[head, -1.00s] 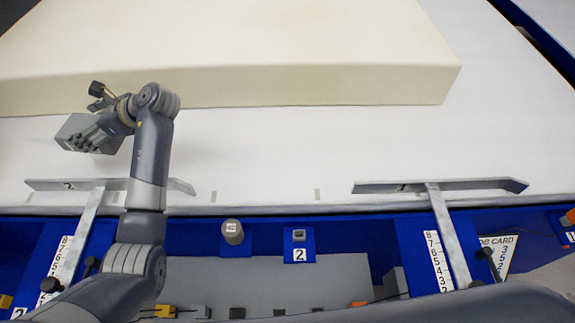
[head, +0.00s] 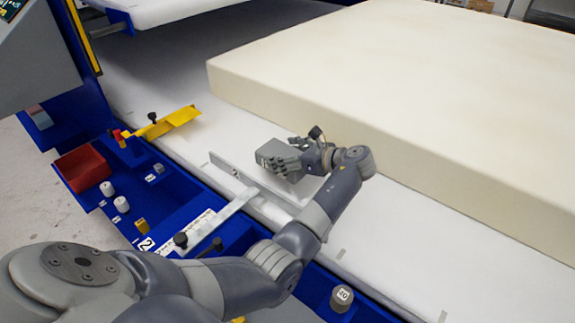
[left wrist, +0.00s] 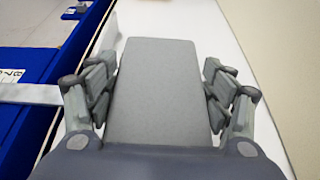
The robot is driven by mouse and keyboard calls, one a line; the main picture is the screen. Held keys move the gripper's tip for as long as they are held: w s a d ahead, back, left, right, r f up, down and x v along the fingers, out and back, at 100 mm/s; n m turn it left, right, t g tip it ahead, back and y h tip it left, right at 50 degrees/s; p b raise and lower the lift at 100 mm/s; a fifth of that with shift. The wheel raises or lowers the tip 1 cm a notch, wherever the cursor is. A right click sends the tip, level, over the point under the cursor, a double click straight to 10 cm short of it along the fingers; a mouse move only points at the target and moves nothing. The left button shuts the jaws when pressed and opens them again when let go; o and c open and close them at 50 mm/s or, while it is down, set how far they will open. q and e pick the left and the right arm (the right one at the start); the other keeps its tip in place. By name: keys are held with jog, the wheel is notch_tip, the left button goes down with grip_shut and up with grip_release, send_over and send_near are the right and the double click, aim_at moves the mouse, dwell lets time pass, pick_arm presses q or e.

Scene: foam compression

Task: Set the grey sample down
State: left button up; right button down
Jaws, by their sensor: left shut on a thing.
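The grey sample (head: 270,150) is a plain block, shown at the end of my left arm in the head view. My left gripper (head: 284,164) is shut on it. In the left wrist view the sample (left wrist: 160,90) fills the middle, with finger pads on both its left and right sides. It is over the white bed (head: 185,85), between the foam slab and the metal fence. I cannot tell whether its underside touches the bed. My right gripper is not in view.
A large cream foam slab (head: 420,95) lies just right of my gripper. A metal fence (head: 262,184) stands at the bed's near edge, and a yellow bracket (head: 172,122) is further left. Small weights and a red bin (head: 84,167) sit on the blue frame. Bed beyond the sample is clear.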

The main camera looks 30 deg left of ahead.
pick_arm(q)
jog(key=shift+f, duration=1.8)
jog(key=o, duration=1)
jog(key=shift+f, duration=0.1)
jog(key=v, duration=1.2)
jog(key=shift+r+b, duration=0.25)
jog(key=shift+b, duration=0.15)
